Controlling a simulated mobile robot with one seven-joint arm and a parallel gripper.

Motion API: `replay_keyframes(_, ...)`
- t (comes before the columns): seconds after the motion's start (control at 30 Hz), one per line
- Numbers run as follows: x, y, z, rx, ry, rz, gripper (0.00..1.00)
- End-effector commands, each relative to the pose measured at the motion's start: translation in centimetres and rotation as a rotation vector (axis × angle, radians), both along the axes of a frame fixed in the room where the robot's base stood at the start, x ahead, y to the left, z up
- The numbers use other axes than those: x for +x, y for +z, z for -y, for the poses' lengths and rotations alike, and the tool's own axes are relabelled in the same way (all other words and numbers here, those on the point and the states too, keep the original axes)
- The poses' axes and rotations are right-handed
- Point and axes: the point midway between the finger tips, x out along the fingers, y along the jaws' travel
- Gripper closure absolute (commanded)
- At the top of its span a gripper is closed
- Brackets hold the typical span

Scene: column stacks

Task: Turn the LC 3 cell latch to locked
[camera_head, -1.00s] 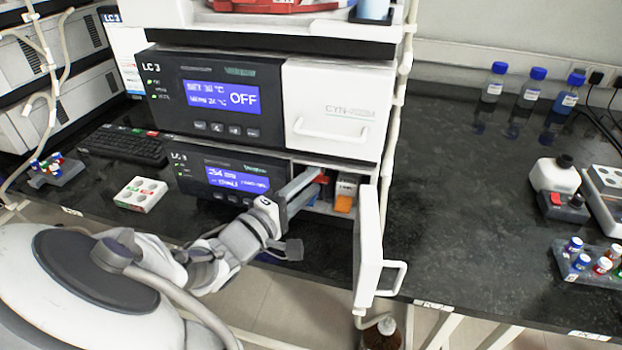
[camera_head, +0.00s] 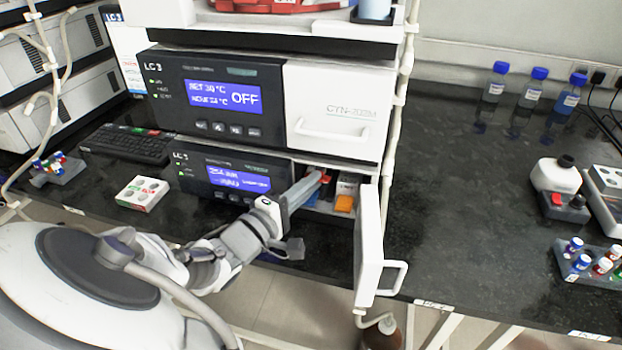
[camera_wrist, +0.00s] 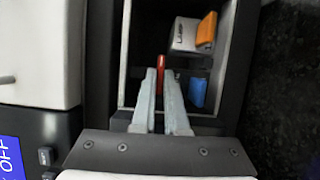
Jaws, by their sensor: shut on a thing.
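The lower LC 3 module (camera_head: 230,178) has its white door (camera_head: 368,245) swung open at the right, showing a compartment inside. My gripper (camera_head: 322,177) reaches into that compartment from the left front. In the wrist view my gripper (camera_wrist: 164,75) has its two fingers close together around a red lever (camera_wrist: 161,62), shut on it. The red lever (camera_head: 326,178) shows only in part in the head view. To its right are a white block labelled LAMP (camera_wrist: 184,35) with an orange tab (camera_wrist: 206,29), and a blue tab (camera_wrist: 197,92) nearer.
The compartment walls (camera_wrist: 232,65) stand close around the fingers. The upper LC 3 module (camera_head: 215,98) sits above, its display reading OFF.

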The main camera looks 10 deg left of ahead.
Motion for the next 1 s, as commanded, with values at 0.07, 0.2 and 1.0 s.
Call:
replay_keyframes(0.07,0.06,0.21,0.07,-0.025,-0.002,-0.002,1.00)
replay_keyframes(0.2,0.09,0.23,0.06,-0.099,-0.002,-0.013,1.00)
replay_keyframes(1.0,0.06,-0.17,0.45,-0.826,-0.003,-0.114,1.00)
